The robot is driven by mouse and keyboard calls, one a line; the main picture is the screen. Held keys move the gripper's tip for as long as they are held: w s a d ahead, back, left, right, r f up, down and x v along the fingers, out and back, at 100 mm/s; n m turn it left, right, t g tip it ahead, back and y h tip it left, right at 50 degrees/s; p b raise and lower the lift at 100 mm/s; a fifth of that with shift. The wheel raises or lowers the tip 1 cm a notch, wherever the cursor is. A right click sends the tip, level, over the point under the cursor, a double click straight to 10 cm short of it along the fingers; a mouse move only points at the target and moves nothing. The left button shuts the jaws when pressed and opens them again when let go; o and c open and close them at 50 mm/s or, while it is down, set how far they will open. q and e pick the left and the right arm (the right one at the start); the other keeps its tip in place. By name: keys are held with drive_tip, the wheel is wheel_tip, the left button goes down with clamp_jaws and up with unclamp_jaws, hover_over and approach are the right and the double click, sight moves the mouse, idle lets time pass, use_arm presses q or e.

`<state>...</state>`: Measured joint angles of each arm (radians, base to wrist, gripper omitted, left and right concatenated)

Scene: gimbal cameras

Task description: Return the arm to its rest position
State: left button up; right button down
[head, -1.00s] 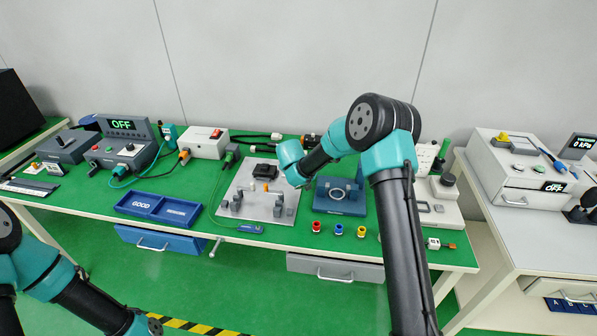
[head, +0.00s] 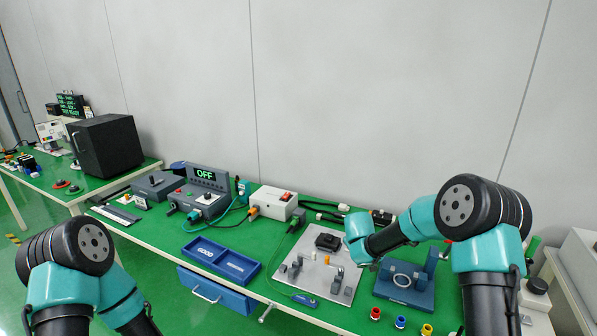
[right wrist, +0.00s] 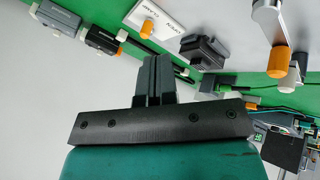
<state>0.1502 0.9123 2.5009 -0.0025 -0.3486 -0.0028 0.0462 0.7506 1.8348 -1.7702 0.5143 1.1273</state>
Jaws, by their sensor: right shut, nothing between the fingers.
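My right arm (head: 480,215) comes up from the lower right in the head view and bends left, its teal wrist (head: 358,238) over the right edge of the grey plate (head: 312,266). The right gripper's fingers are hidden there. In the right wrist view my right gripper (right wrist: 155,65) is shut and empty, with bench items beyond it. My left arm (head: 75,265) shows at the lower left of the head view, folded in front of the bench; its gripper is out of the picture.
The bench holds a control box reading OFF (head: 204,178), a white box with a red switch (head: 273,204), a blue GOOD tray (head: 220,262) and a blue fixture (head: 405,286). Red, blue and yellow small parts (head: 400,322) stand near the front edge. A black box (head: 106,146) stands at left.

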drive_tip(key=s+a+f+g+y, duration=0.1)
drive_tip(key=s+f, duration=0.1)
drive_tip(key=s, duration=0.1)
drive_tip(key=s+a+f+g+y, duration=0.1)
drive_tip(key=s+a+f, duration=0.1)
drive_tip(key=s, duration=0.2)
drive_tip(key=s+a+f+g+y, duration=0.1)
drive_tip(key=s+f, duration=0.1)
drive_tip(key=s, duration=0.2)
drive_tip(key=shift+s+a+f+n+y, duration=0.15)
drive_tip(key=shift+a+n+y, duration=0.2)
drive_tip(key=shift+n+y, duration=0.05)
drive_tip(key=s+a+f+y, duration=0.1)
drive_tip(key=s, duration=0.3)
drive_tip(key=s+a+f+g+y, duration=0.1)
drive_tip(key=s, duration=0.4)
drive_tip(key=s+a+f+y, duration=0.1)
drive_tip(key=s+a, duration=0.1)
drive_tip(key=s, duration=0.2)
drive_tip(key=shift+s+f+g, duration=0.15)
drive_tip(key=shift+g, duration=0.15)
drive_tip(key=s+d+f+m+g, duration=0.1)
drive_tip(key=s+f+m, duration=0.5)
drive_tip(key=s+f, duration=0.6)
drive_tip(key=s+d, duration=0.1)
drive_tip(key=s, duration=0.2)
drive_tip(key=shift+d+m, duration=0.3)
drive_tip(key=c, duration=1.8)
unclamp_jaws()
drive_tip(key=shift+f, duration=0.1)
